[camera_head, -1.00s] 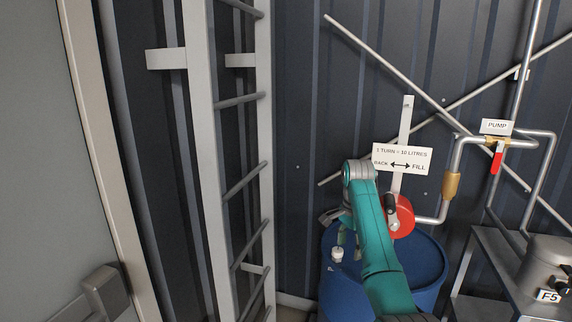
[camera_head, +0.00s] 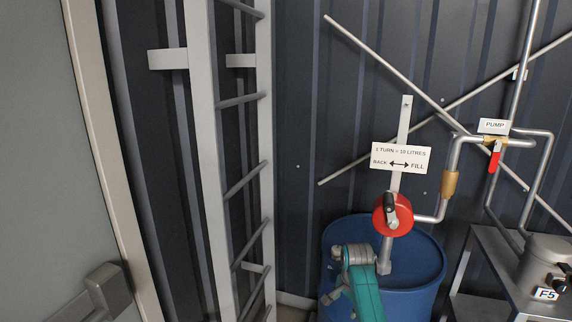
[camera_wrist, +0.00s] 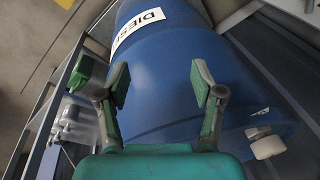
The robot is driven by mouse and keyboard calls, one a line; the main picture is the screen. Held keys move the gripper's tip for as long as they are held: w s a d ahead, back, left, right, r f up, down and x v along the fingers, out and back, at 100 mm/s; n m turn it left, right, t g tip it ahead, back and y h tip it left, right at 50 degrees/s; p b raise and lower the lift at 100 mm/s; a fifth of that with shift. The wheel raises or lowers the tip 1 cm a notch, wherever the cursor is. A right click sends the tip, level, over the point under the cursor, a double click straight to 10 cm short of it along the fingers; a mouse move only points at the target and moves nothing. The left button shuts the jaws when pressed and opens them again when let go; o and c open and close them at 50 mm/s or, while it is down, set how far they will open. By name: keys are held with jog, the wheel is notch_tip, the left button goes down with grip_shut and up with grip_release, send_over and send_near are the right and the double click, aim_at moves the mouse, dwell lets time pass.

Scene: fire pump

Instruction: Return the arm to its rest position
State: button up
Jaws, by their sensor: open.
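My gripper (camera_wrist: 160,92) shows in the wrist view with its two green-padded fingers spread wide and nothing between them. Behind the fingers is the side of the blue drum (camera_wrist: 165,65), with a white label partly reading DIESEL (camera_wrist: 138,30). In the head view my teal arm is low in front of the drum (camera_head: 425,262). The gripper's fingers are hard to make out there. The red hand pump (camera_head: 392,215) with its dark crank knob stands on the drum, clear of the arm.
A sign (camera_head: 400,158) about turns and litres hangs above the pump. Pipes with a red-handled valve (camera_head: 493,162) run at the right. A metal table (camera_head: 480,255) holds a grey device (camera_head: 545,258). A ladder (camera_head: 205,150) and a door (camera_head: 40,150) stand at the left.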

jog(key=s+f+n+t, duration=0.3)
jog(key=s+f, duration=1.1)
jog(key=f, duration=0.4)
jog(key=s+f+n+t, duration=0.1)
jog(key=s+f+t, duration=0.1)
jog(key=s, duration=0.7)
jog(key=s+f+n+t, duration=0.1)
jog(key=s+f, duration=0.2)
jog(key=s, duration=0.7)
jog(key=s+r+n+t, duration=0.2)
jog(key=s+r, duration=0.3)
jog(key=s, duration=0.4)
jog(key=s+r+n+t, duration=0.1)
jog(key=s+r, duration=0.3)
jog(key=s, duration=0.5)
jog(key=s+r+n+t, duration=0.1)
jog(key=s+r, duration=0.5)
jog(key=r, duration=0.4)
jog(key=s+r+n+t, duration=0.1)
jog(key=s+r+t, duration=0.1)
jog(key=s+r, duration=0.5)
notch_tip(320, 180, up, 3)
jog(key=shift+r+n, duration=0.1)
jog(key=shift+n, duration=0.3)
